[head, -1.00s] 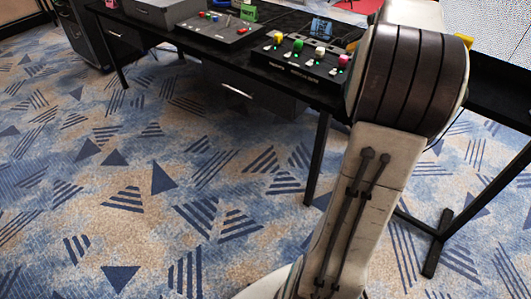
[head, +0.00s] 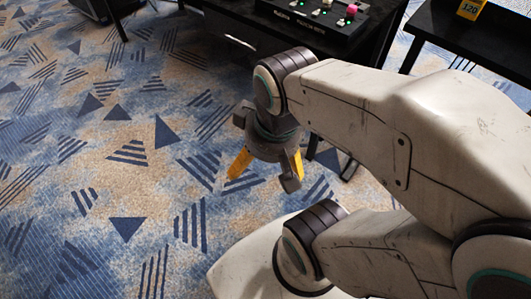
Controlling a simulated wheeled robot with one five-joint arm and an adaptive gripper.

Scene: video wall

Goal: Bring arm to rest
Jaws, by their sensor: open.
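My gripper (head: 265,176) hangs at the end of my folded arm near the middle of the head view, pointing down. Its two yellow-padded fingers are spread apart with nothing between them. Patterned carpet shows below and behind it. My arm comes in from the right side and bends back over my pale base, so the gripper is in front of the black desk (head: 375,45) and apart from it.
A control box (head: 318,22) with coloured knobs stands on the desk at the top. A yellow tag marked 120 (head: 470,9) stands on another black table (head: 465,38) at top right. The blue and beige carpet (head: 90,170) on the left is clear.

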